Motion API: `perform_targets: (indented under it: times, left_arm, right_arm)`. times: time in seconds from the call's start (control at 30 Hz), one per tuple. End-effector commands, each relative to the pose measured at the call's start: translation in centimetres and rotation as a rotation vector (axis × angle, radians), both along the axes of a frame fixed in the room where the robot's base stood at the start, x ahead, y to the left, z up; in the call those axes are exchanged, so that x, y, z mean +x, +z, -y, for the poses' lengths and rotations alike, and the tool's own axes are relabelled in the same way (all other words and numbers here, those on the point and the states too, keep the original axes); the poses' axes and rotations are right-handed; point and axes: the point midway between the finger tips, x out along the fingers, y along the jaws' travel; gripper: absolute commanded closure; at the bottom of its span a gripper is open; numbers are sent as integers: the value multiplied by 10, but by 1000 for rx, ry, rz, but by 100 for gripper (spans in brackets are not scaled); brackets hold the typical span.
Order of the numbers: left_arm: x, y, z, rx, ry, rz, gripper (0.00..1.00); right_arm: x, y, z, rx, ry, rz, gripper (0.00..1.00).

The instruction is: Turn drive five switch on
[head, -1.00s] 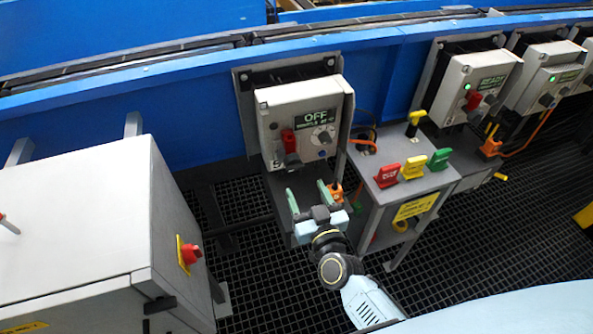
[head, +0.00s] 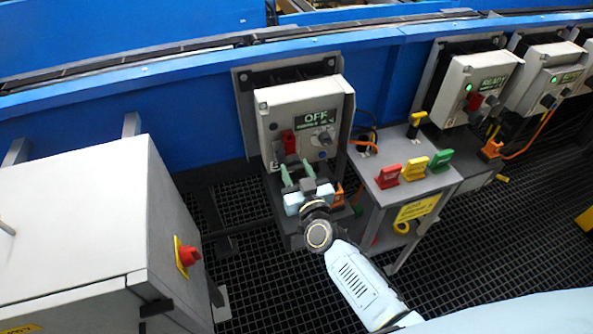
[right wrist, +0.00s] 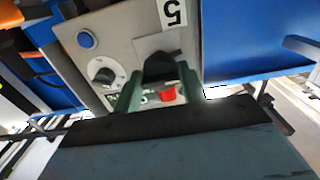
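The drive five box (head: 270,110) is grey, has a "5" label, and its small screen reads OFF. Its switch (head: 289,142) has a red part on the left of the front face. In the right wrist view, the box (right wrist: 112,35) appears upside down, with a dark switch part (right wrist: 160,66) and a red part (right wrist: 168,95). My right gripper (head: 296,171) is open just below and in front of the switch. In the wrist view its green fingers stand on either side of the switch; contact cannot be told. My left gripper is not in view.
A grey stand (head: 372,175) with red, yellow and green tags is right of the box. A grey cabinet (head: 85,215) with a red knob (head: 189,255) is at left. The blue conveyor (head: 200,85) runs behind.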

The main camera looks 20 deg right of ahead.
Motion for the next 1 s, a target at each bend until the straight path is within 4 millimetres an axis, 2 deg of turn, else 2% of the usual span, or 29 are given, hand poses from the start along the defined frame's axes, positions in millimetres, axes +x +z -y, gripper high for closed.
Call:
perform_targets:
  times: [0.03, 0.17, 0.57, 1.0]
  left_arm:
    - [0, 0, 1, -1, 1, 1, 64]
    - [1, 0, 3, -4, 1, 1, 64]
    - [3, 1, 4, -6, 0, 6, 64]
    - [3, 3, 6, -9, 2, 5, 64]
  right_arm:
    - [0, 0, 0, 0, 0, 0, 66]
    - [0, 0, 0, 0, 0, 0, 83]
    - [0, 0, 0, 83, 0, -3, 83]
    - [0, 0, -1, 450, 0, -16, 83]
